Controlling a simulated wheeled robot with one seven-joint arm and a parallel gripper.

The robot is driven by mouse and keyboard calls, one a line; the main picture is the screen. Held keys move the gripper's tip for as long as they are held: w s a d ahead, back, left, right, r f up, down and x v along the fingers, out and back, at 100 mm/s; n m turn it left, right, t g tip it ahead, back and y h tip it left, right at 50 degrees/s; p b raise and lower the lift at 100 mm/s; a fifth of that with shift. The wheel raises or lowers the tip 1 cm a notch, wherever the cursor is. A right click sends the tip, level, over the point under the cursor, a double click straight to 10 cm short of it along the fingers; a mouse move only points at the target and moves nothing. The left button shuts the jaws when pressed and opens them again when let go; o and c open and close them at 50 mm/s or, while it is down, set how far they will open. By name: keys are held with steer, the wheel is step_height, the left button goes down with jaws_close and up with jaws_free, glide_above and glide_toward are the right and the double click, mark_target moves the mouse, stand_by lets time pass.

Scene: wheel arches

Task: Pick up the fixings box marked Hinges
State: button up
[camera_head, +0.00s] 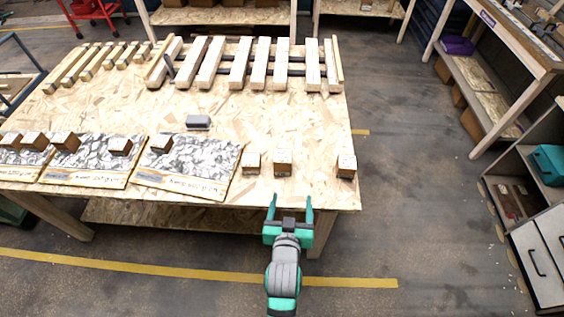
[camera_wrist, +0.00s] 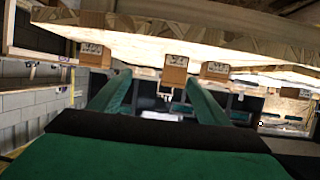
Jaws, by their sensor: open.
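Three small brown boxes with pale labels stand near the table's front edge: a left box (camera_head: 251,162), a middle box (camera_head: 283,163) and a right box (camera_head: 346,166). More brown boxes lie on the foil-covered packs at left, among them one box (camera_head: 161,144). The label print is too small to read, so I cannot tell which is marked Hinges. My gripper (camera_head: 290,203) is open and empty, just in front of the table edge, nearest the middle box. The wrist view looks upside down; it shows the three boxes beyond my fingers, including the middle box (camera_wrist: 173,73).
The wooden table (camera_head: 300,120) carries slatted pallet wood (camera_head: 240,62) at the back and a grey object (camera_head: 198,122) mid-table. Silvery packs (camera_head: 190,165) cover the front left. Shelving (camera_head: 470,75) and a drawer unit (camera_head: 535,250) stand right, across clear floor.

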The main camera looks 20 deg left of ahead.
glide_toward(282, 157)
steer(key=shift+n+g, duration=0.3)
steer(key=x, duration=1.1)
steer(key=shift+d+r, duration=0.15)
steer(key=shift+d, duration=0.1)
steer(key=shift+c, duration=0.3)
steer(key=shift+s, duration=0.1)
steer(key=c, duration=1)
steer(key=shift+r+y, duration=0.1)
steer(key=shift+y, duration=0.2)
steer(key=c, duration=0.4)
steer(key=shift+r, duration=0.1)
steer(key=shift+c, duration=0.2)
